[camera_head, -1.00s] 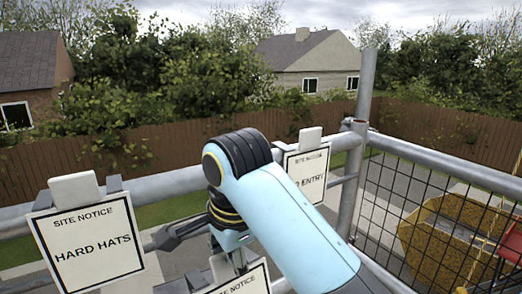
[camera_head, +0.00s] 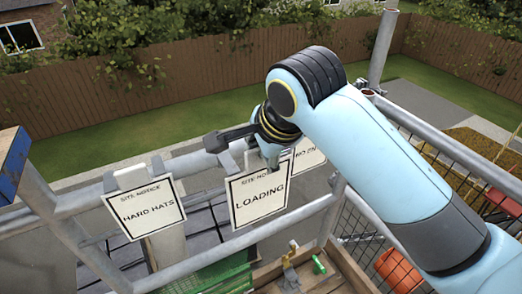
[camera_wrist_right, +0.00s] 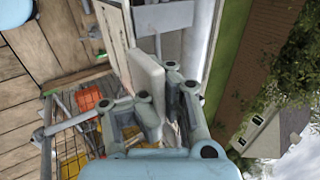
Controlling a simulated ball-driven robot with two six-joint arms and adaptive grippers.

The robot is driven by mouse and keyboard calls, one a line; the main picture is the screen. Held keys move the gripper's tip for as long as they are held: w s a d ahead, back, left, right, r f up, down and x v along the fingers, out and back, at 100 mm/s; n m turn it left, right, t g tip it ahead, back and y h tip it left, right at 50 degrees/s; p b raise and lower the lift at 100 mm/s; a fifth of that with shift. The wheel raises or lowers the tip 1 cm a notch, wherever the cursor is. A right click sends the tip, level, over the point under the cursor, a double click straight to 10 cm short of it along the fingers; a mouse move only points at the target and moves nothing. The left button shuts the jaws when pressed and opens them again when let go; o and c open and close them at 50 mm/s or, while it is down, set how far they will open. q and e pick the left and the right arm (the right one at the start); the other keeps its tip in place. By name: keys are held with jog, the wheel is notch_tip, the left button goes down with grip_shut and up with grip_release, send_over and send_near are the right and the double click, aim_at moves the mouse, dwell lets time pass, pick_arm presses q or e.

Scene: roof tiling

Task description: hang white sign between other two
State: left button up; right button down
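The white sign reading "LOADING" (camera_head: 258,198) is at the top rail, between the "HARD HATS" sign (camera_head: 146,208) on the left and the partly covered "NO ENTRY" sign (camera_head: 308,153) on the right. My right gripper (camera_head: 271,158) is at its top edge. In the right wrist view, the fingers (camera_wrist_right: 158,108) lie on both sides of the sign's white top tab (camera_wrist_right: 148,80) and appear closed on it. The sign hangs slightly tilted. Whether its hooks rest on the rail is hidden by my gripper. My left gripper is not in view.
Grey scaffold rails (camera_head: 235,238) run below and behind the signs. A wooden box with metal fittings (camera_head: 290,262) is at the bottom middle. An orange container (camera_head: 398,270) is behind mesh at the right. A brown fence (camera_head: 150,92) and grass lie beyond.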

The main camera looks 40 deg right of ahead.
jog(key=shift+w, duration=1.35)
send_over(235, 143)
jog(key=s, duration=0.2)
jog(key=shift+w+a, duration=0.25)
jog(key=shift+w+f, duration=0.1)
jog(key=shift+w, duration=0.1)
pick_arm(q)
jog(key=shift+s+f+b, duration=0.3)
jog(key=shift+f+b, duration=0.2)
pick_arm(e)
jog(key=shift+f, duration=1.95)
jog(key=c, duration=1.3)
grip_release()
jog(key=shift+s, duration=0.1)
jog(key=shift+o, duration=0.2)
